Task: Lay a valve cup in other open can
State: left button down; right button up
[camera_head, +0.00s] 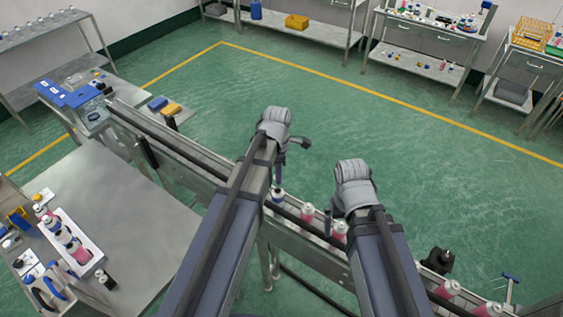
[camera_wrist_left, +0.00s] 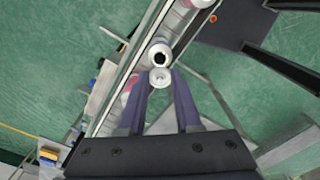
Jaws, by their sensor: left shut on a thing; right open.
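My left gripper (camera_wrist_left: 161,82) is shut on a valve cup (camera_wrist_left: 160,78), a small pale round piece between its fingertips in the left wrist view. An open can (camera_wrist_left: 160,55) with a white rim and dark mouth is right beside the cup, just beyond the fingertips. The cup looks off to the side of that mouth; its height above the can is unclear. In the head view my left gripper (camera_head: 279,177) is over the conveyor, by a can (camera_head: 278,196); the cup is not discernible there. My right gripper (camera_head: 332,222) is open, near pink cans (camera_head: 307,213) on the conveyor.
The conveyor (camera_head: 185,155) runs diagonally across the head view, with more pink cans (camera_head: 447,290) at lower right. A steel table (camera_head: 120,215) at left bears a white tray (camera_head: 62,222) of cans. Shelves line the back; green floor between is clear.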

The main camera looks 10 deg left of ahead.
aim_at(278, 191)
pick_arm(q)
jog(key=shift+w, duration=0.15)
jog(key=shift+s+r, duration=0.1)
jog(key=shift+s, duration=0.15)
jog(key=shift+w+f+b, duration=0.15)
jog(key=shift+f+b, duration=1.45)
jog(key=shift+b, duration=0.1)
notch_tip(278, 191, down, 3)
jog(key=shift+r+b, duration=0.2)
jog(key=shift+b, duration=1.05)
